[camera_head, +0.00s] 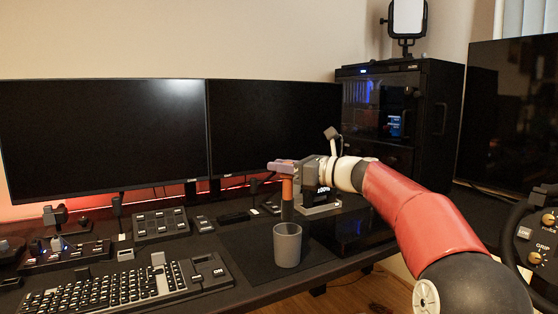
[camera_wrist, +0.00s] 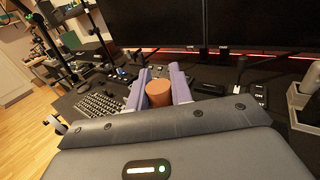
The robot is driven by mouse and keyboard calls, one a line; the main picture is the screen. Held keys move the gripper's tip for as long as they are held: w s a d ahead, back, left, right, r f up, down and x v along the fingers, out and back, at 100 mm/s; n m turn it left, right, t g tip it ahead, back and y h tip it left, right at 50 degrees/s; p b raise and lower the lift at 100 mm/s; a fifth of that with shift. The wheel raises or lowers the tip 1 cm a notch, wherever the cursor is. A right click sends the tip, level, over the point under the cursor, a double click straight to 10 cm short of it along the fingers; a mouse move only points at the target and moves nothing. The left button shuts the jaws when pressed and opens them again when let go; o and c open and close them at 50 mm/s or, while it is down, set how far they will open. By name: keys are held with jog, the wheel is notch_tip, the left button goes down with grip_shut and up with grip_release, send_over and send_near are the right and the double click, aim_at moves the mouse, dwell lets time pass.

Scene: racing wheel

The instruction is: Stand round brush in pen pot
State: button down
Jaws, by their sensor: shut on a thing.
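The round brush (camera_head: 287,189) is upright, with an orange-brown upper part and a dark lower part. My gripper (camera_head: 281,166) is shut on its upper end; in the wrist view the brush's round top (camera_wrist: 159,92) sits between the two purple fingers. The pen pot (camera_head: 287,246) is a grey open cup standing on the desk, below the brush in the head view. The brush's lower end shows just above or behind the pot's far rim; I cannot tell how far apart they are. The pot is not visible in the wrist view.
A keyboard (camera_head: 115,290) and button boxes (camera_head: 160,224) lie left of the pot. Two monitors (camera_head: 105,135) stand behind, and a black PC case (camera_head: 440,110) at the back right. A steering wheel (camera_head: 520,240) is at the far right. The mat around the pot is mostly clear.

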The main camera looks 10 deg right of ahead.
aim_at(283, 200)
jog(key=shift+f+b, duration=3.75)
jog(key=shift+f, duration=0.65)
jog(key=c, duration=1.2)
grip_release()
jog(key=shift+o, duration=0.2)
jog(key=shift+d, duration=0.1)
